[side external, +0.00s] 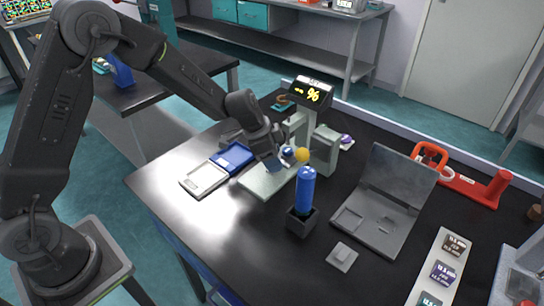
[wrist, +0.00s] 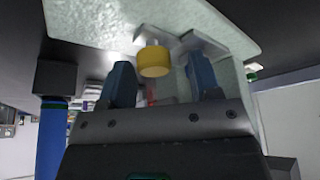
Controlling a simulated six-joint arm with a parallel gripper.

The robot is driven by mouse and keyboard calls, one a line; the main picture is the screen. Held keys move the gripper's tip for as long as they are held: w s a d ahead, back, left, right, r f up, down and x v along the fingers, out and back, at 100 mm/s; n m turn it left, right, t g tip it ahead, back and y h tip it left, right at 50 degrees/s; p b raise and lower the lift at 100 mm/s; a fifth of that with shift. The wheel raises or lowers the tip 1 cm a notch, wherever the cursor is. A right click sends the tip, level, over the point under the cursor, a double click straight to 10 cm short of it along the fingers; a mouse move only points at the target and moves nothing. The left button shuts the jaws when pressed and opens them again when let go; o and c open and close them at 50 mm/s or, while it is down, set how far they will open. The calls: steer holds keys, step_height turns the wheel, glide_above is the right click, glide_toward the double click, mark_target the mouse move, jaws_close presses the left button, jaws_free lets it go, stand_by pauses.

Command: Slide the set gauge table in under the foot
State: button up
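A grey-green gauge stand carries a column with a lit display (side external: 312,93); its pale base plate (side external: 262,181) also fills the top of the wrist view (wrist: 85,22). A yellow round knob (side external: 303,155) shows low on the stand, beside metal parts. My gripper (side external: 287,156) is over the base plate, close to the knob. In the wrist view my gripper (wrist: 160,66) is open, its two blue-grey fingers apart with the yellow knob (wrist: 153,62) between their tips and gaps on both sides. I cannot clearly make out the foot or the set gauge table.
A blue cylinder (side external: 306,187) stands in a dark block (side external: 301,222) just in front of the stand. A blue tray (side external: 232,157) and a white tray (side external: 203,179) lie left. A grey open case (side external: 391,200) and red device (side external: 468,188) are right. The front-left bench is clear.

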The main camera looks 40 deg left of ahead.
steer(key=v, duration=1.4)
steer(key=s+r+n+t+y, duration=0.1)
steer(key=s+r+n, duration=0.2)
steer(key=s, duration=0.9)
steer(key=s+r+n+t+y, duration=0.1)
steer(key=s+r+n, duration=0.3)
steer(key=s, duration=0.8)
steer(key=shift+s+a+n+y, duration=0.4)
steer(key=shift+a+n+y, duration=0.15)
steer(key=shift+n, duration=0.45)
